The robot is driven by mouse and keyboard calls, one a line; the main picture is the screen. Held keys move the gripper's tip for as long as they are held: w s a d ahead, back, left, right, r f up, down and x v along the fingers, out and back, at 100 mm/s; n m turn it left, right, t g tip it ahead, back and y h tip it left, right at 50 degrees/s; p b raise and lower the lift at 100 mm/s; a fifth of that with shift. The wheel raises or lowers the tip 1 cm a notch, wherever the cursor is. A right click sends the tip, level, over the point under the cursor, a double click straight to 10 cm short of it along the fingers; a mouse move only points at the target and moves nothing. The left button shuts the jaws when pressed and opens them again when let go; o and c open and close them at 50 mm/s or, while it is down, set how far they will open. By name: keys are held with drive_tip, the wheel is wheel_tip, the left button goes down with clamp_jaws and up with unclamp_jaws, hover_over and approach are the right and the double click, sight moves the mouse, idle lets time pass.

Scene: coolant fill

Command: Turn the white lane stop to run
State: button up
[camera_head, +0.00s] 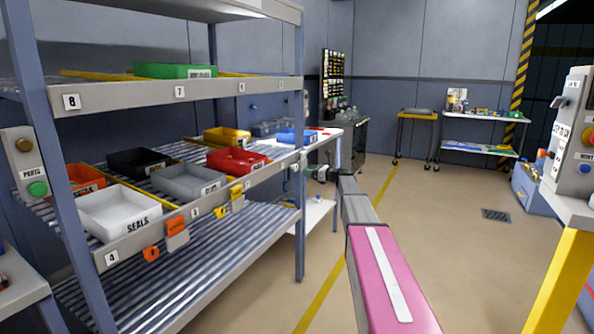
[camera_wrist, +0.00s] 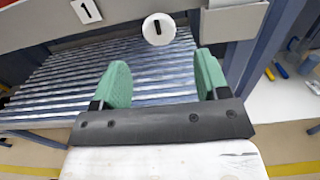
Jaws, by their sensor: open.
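The white lane stop (camera_wrist: 158,29) shows in the wrist view as a round white disc with a short, near-upright black mark. It sits at the shelf's front rail, right of the label "1". My gripper (camera_wrist: 163,72) is open, with its two green fingers spread and nothing between them. The disc shows above and between the fingertips in the picture, apart from both. In the head view my gripper (camera_head: 318,173) is small beside the rack's far front post, and I cannot make out the white stop there.
An orange stop (camera_head: 151,254) and a yellow stop (camera_head: 222,212) hang along the same rail (camera_head: 205,202). Bins, including a white one marked SEALS (camera_head: 115,212), stand on the shelf above. The rack post (camera_wrist: 257,45) is close right of my gripper.

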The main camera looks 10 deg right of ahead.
sight(296, 168)
drive_tip(key=x, duration=0.7)
drive_tip(key=shift+w+a, duration=0.1)
drive_tip(key=shift+a, duration=0.05)
drive_tip(key=c, duration=1.3)
drive_tip(key=shift+o, duration=0.2)
